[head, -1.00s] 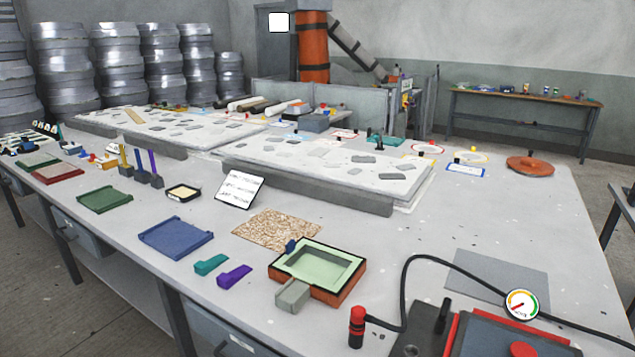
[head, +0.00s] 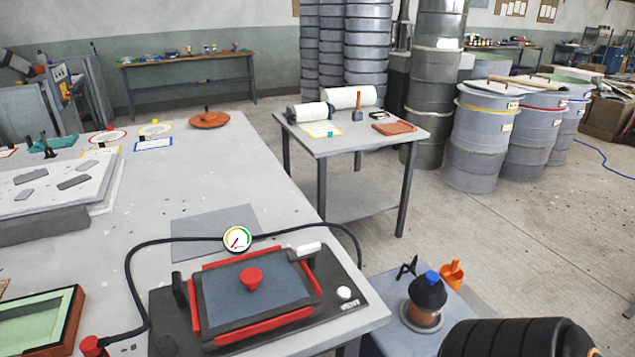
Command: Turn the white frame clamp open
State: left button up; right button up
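The vacuum frame is a black base (head: 365,313) with a red frame (head: 213,262) around a dark blue-grey sheet (head: 215,300). It sits on the near end of the grey table. The white frame clamp (head: 308,248) is a short white bar at the frame's back right corner, apparently lying low over the edge. A black clamp (head: 180,290) stands upright at the frame's left side. A red knob (head: 251,279) sits on the sheet. A white vent knob (head: 345,293) is on the base at the right. Neither of my grippers shows in the head view.
A gauge (head: 237,239) and black hose (head: 175,241) run behind the frame. A green-lined mould (head: 75,315) lies left. A lower stand at the right holds a dark blue-capped container (head: 428,292) and an orange funnel (head: 451,274). A black ribbed object (head: 515,338) fills the bottom right.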

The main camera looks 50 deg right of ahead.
aim_at(308, 251)
jog(key=z, duration=1.35)
